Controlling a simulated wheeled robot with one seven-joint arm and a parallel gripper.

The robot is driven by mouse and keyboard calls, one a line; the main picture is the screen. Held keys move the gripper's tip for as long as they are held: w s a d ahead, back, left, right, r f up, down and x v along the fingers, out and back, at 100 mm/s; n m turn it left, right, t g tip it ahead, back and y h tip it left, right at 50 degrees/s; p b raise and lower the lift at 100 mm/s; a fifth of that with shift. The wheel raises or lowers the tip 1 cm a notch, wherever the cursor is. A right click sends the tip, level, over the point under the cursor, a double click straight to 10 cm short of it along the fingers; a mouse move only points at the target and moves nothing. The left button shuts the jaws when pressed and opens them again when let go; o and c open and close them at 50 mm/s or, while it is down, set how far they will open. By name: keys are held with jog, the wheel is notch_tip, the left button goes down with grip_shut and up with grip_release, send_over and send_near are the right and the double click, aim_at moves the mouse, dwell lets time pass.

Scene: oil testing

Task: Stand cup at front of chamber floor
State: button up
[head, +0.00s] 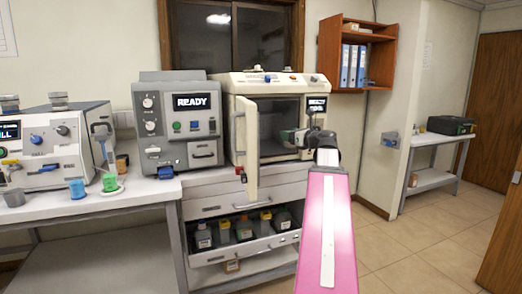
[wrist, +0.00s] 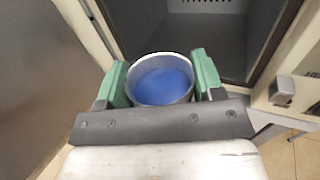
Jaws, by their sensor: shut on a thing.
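My gripper (wrist: 160,85) is shut on a cup (wrist: 160,60) between its green fingers. The cup is grey-white and round, with blue contents, and appears upright in the wrist view. The chamber floor (wrist: 225,70) shows dark grey just beyond the cup. In the head view the chamber (head: 279,122) is the oven-like machine with its door (head: 248,148) swung open to the left. My gripper (head: 292,138) is at the chamber opening there, and the cup is hard to make out in that view.
The open door stands close on the left of my gripper. The door frame with a latch block (wrist: 283,91) is on the right. Left of the chamber is a grey machine reading READY (head: 176,125).

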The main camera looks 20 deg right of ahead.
jog(key=w, duration=0.6)
jog(key=w+f, duration=0.1)
jog(key=w, duration=0.6)
jog(key=w+f, duration=0.1)
jog(key=w, duration=0.5)
jog(key=shift+w+a+f, duration=0.1)
jog(key=shift+w+a, duration=0.15)
jog(key=shift+a, duration=0.05)
jog(key=shift+w+f, duration=0.15)
jog(key=shift+f, duration=1.05)
jog(key=shift+w+f, duration=0.1)
jog(key=shift+f, duration=1.05)
jog(key=o, duration=1)
jog(key=shift+f, duration=0.1)
jog(key=v, duration=1.2)
